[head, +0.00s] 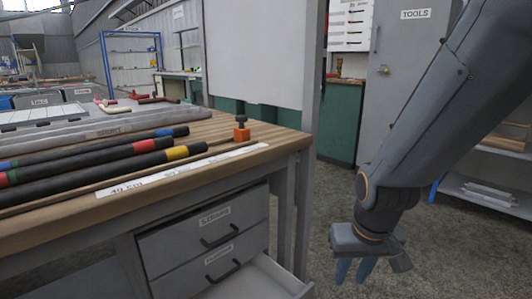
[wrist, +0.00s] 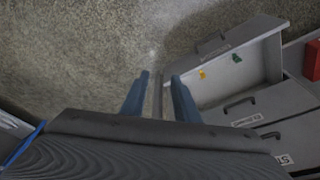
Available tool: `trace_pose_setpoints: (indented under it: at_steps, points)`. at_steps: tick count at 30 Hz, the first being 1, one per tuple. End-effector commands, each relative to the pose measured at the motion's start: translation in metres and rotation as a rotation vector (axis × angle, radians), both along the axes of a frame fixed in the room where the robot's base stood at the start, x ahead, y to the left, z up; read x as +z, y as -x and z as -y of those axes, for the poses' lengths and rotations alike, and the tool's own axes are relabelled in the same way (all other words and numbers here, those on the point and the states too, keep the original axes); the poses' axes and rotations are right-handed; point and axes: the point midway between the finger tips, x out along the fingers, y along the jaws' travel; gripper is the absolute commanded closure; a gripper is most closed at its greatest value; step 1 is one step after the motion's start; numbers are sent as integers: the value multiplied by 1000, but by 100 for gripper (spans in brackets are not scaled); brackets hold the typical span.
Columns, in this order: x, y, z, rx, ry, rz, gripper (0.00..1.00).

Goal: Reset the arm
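My gripper (head: 354,274) hangs at the lower right of the head view, fingers pointing down, over the concrete floor and to the right of the workbench. In the wrist view its two blue fingers (wrist: 160,98) stand apart. A thin grey bar shows between them; I cannot tell what it is or how far away it lies. No held object is visible. My arm comes down from the upper right of the head view, bent at the wrist.
The wooden workbench (head: 290,139) carries black hoses (head: 100,162) with coloured bands and an orange-and-black item (head: 241,129). A drawer (head: 268,281) stands open beside my gripper; small yellow and green pieces (wrist: 202,74) lie inside. Grey shelves (head: 486,192) stand behind my arm.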

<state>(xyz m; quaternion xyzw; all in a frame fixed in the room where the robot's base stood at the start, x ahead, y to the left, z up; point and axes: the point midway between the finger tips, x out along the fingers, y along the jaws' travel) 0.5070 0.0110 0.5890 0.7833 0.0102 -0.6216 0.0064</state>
Motion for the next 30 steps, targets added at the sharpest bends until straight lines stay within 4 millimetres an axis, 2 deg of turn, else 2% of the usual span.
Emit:
trace_pose_setpoints:
  at_steps: [1,8,15,21,30]
  points:
    - [0,2,-13,29,-2,-8,72]
    - [5,20,-63,149,-12,-48,72]
    - [12,59,-129,324,-17,-106,72]
    - [17,89,-162,426,-17,-142,72]
    - [22,124,-192,534,-13,-183,72]
